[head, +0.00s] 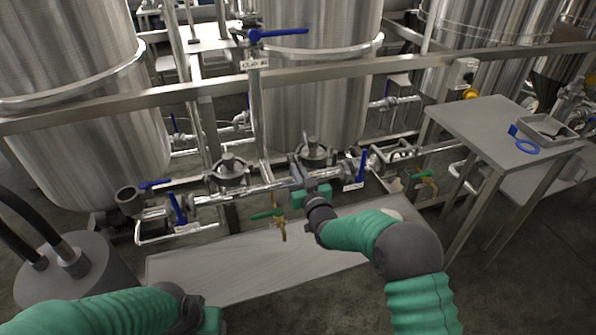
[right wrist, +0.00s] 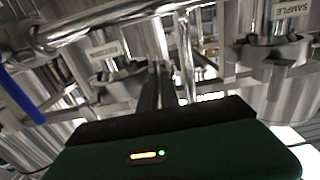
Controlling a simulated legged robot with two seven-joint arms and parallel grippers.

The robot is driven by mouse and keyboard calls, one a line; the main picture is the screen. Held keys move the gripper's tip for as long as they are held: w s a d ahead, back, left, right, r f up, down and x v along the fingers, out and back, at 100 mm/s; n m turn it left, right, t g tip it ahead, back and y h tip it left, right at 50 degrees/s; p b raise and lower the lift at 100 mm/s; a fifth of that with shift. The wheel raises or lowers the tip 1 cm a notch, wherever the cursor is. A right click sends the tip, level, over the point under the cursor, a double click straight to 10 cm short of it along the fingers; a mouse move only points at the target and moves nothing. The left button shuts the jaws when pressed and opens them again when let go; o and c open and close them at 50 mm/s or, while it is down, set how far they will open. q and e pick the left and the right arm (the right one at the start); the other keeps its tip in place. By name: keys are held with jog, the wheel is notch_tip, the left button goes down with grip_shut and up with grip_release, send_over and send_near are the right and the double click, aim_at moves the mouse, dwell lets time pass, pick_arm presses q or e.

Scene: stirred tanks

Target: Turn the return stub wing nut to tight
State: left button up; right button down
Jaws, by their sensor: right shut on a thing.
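My right gripper (head: 297,168) reaches to the steel pipe run (head: 255,188) in the middle of the head view. Its dark fingers also show in the right wrist view (right wrist: 160,85), close together and pointing at the fittings. They are shut on the return stub wing nut, which the fingers mostly hide; its angle cannot be told. A clamp fitting (right wrist: 122,82) sits beside the fingers in the right wrist view. My left gripper (head: 208,320) is low at the bottom edge of the head view, away from the pipes and partly cut off.
Blue-handled valves (head: 361,168) and green-handled taps (head: 425,180) line the pipework. A steel rail (head: 180,92) crosses before the tanks (head: 320,70). A low bench (head: 215,268) lies below. A side table (head: 480,125) at right holds a tray (head: 547,128). A grey drum (head: 75,280) with hoses stands at left.

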jog(key=shift+s+f, duration=0.15)
jog(key=shift+f, duration=0.4)
jog(key=c, duration=1.6)
grip_release()
jog(key=shift+w, duration=0.2)
jog(key=shift+r, duration=0.3)
jog(key=shift+s, duration=0.15)
jog(key=p+v, duration=0.2)
jog(key=v, duration=1.4)
jog(key=shift+s+d+p, duration=0.1)
jog(key=shift+s+p, duration=0.2)
